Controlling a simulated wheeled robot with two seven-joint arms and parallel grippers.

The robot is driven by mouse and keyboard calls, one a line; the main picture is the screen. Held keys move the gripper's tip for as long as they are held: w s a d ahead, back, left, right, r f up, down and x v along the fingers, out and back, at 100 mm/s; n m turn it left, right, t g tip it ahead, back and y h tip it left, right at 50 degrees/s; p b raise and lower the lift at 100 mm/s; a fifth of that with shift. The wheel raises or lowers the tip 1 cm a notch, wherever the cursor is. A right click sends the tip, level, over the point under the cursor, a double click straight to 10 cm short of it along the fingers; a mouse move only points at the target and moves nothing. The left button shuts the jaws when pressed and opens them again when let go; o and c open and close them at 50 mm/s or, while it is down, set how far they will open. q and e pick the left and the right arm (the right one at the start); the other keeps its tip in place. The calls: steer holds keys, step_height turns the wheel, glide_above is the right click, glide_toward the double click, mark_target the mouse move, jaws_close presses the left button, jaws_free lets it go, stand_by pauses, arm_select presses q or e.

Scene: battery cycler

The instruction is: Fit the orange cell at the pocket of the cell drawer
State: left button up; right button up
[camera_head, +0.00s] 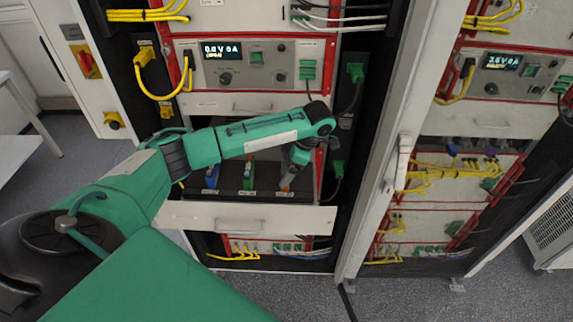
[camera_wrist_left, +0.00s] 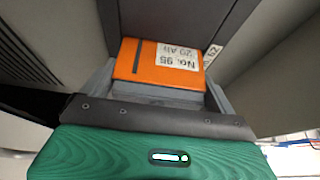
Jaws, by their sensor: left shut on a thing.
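The orange cell (camera_wrist_left: 140,60), with a white label reading "No. 95 20 Ah", is in my left gripper (camera_wrist_left: 162,92) in the left wrist view. The grey fingers are shut on it, one at each side. In the head view the left gripper (camera_head: 293,172) is over the right part of the open cell drawer (camera_head: 185,215), and a little orange shows beneath it. The pocket is mostly hidden by the gripper and cell. I cannot tell whether the cell's lower end is inside it. My right gripper is out of view.
A blue cell (camera_head: 212,176) and a green cell (camera_head: 248,176) stand in the drawer left of the gripper. An open cabinet door (camera_head: 385,150) stands to the right. Yellow cables (camera_head: 165,92) hang above, and a green plug (camera_head: 338,168) is close by.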

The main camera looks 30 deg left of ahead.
arm_select(q)
steer(key=shift+f, duration=0.65)
stand_by(0.4)
steer(key=o, duration=0.9)
steer(key=shift+o, duration=0.2)
steer(key=shift+r, duration=0.1)
steer(key=v, duration=1.3)
steer(key=shift+d+r, duration=0.2)
steer(key=shift+r, duration=0.1)
